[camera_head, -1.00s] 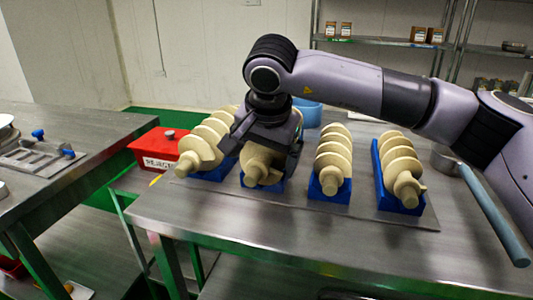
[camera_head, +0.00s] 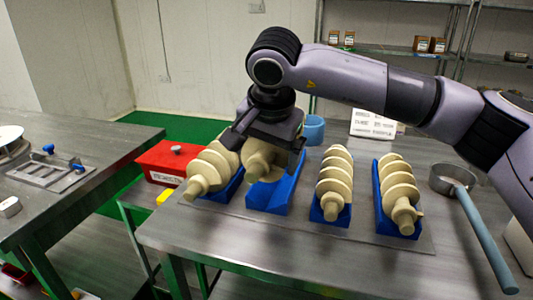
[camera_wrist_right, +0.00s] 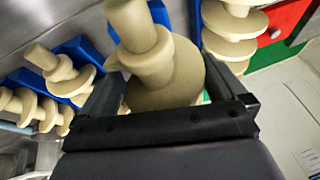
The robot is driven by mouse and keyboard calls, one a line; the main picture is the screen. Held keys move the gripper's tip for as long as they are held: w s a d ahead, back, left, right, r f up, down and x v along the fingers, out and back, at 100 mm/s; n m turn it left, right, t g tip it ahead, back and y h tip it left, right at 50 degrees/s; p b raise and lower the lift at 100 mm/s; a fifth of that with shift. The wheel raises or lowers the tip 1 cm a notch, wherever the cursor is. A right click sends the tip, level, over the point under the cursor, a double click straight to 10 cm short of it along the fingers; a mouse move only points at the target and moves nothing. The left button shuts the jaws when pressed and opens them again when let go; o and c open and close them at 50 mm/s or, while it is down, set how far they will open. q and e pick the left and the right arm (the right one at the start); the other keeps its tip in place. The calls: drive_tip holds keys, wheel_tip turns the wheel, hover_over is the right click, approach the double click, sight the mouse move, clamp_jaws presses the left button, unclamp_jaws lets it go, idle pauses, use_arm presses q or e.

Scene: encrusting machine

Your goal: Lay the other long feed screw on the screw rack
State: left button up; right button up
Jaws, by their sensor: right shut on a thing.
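My right gripper (camera_head: 268,150) is shut on a cream-coloured feed screw (camera_head: 258,166), with one finger on each side of it. In the right wrist view the held screw (camera_wrist_right: 165,75) fills the middle, its shaft end pointing up in the picture. The screw is raised above a blue cradle (camera_head: 268,202), whose front floor shows bare. Other cream screws lie in blue cradles on either side: one on the left (camera_head: 210,172) and two on the right (camera_head: 335,178) (camera_head: 400,190). The cradles stand in a row on a thin grey plate (camera_head: 375,238). My left gripper is out of view.
The steel table (camera_head: 250,250) is clear in front of the cradles. A red box (camera_head: 160,160) stands left. A blue cup (camera_head: 315,130) and a white sign (camera_head: 372,124) stand behind. A blue-handled pan (camera_head: 485,235) lies at the right. Another table (camera_head: 80,140) is at the left.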

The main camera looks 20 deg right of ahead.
drive_tip(key=shift+r, duration=0.45)
drive_tip(key=shift+d, duration=0.1)
drive_tip(key=shift+f, duration=0.1)
drive_tip(key=shift+f+b, duration=0.65)
drive_tip(key=shift+f, duration=0.5)
drive_tip(key=shift+f, duration=0.1)
